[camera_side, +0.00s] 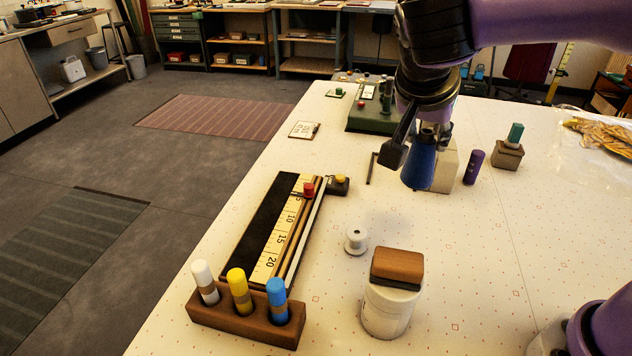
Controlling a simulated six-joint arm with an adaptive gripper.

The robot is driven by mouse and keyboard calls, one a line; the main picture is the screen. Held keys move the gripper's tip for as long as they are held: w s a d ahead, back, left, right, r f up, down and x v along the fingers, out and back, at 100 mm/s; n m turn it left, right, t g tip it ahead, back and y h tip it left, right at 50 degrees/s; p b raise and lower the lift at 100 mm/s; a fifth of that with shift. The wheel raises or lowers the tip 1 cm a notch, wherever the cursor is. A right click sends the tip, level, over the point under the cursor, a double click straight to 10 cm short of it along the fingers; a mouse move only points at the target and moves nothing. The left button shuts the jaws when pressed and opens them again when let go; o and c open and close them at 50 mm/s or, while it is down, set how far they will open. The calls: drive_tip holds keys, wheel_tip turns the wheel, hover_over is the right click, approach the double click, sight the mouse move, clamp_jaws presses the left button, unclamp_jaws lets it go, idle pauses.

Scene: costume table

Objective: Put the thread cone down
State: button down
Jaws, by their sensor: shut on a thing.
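The thread cone (419,168) is blue, wide at the bottom and narrower at the top. It is upright in the middle right of the side view. My gripper (424,128) is above it, pointing down, and is shut on its upper part. A dark finger shows at the left of the cone; the other finger is mostly hidden. I cannot tell whether the cone's base touches the table (480,260) or is a little above it.
A beige block (445,166) stands right behind the cone, with a purple cylinder (473,166) to its right. A white spool (355,240) and a white jar (388,308) with a brown block on top (397,267) stand nearer. A ruler board (277,232) lies left.

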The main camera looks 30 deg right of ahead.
drive_tip(key=s+d+f+m+g, duration=0.2)
drive_tip(key=s+d+m+g, duration=0.1)
drive_tip(key=s+d+m, duration=0.25)
drive_tip(key=shift+h, duration=0.3)
drive_tip(key=shift+w+d+r+x, duration=0.15)
drive_tip(key=shift+d+r+x, duration=0.15)
drive_tip(key=shift+x, duration=2.1)
drive_tip(key=shift+w+d+r+x, duration=0.15)
drive_tip(key=shift+d+x, duration=0.2)
drive_tip(key=shift+x, duration=2)
drive_tip(key=shift+w+d+r+x, duration=0.15)
drive_tip(key=shift+d+r+x, duration=0.15)
drive_tip(key=shift+x, duration=2.1)
drive_tip(key=shift+f, duration=0.1)
drive_tip(key=c, duration=0.5)
unclamp_jaws()
